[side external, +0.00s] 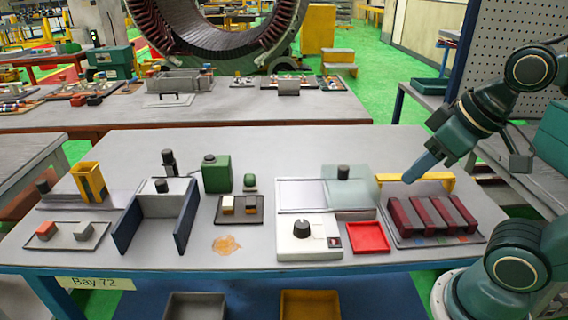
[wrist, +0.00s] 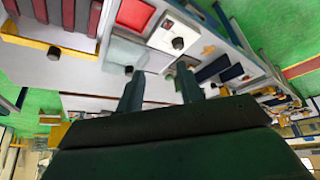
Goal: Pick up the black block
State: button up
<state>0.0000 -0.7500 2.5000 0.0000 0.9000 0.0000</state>
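I cannot tell whether either is the black block. Several black knob-like pieces also stand on the table, one on a white box (side external: 302,229). My gripper is well to the right of the small dark tray and touches nothing there.
Dark red bars (side external: 430,216) lie on a grey tray below my gripper. A red tray (side external: 369,237) and a translucent panel (side external: 350,190) are left of them. A green canister (side external: 216,174) and blue-walled fixture (side external: 186,216) stand farther left. The front edge is mostly clear.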

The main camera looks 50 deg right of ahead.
jog(key=shift+o, duration=0.2)
jog(key=o, duration=0.6)
jog(key=shift+c, duration=0.2)
jog(key=shift+w, duration=0.1)
jog(key=w+r+n+g, duration=0.15)
jog(key=w+r, duration=0.25)
jog(key=w, duration=0.4)
jog(key=n+g, duration=0.4)
jog(key=n, duration=0.4)
send_over(251, 200)
jog(key=shift+f, duration=11.25)
jog(key=shift+f, duration=0.1)
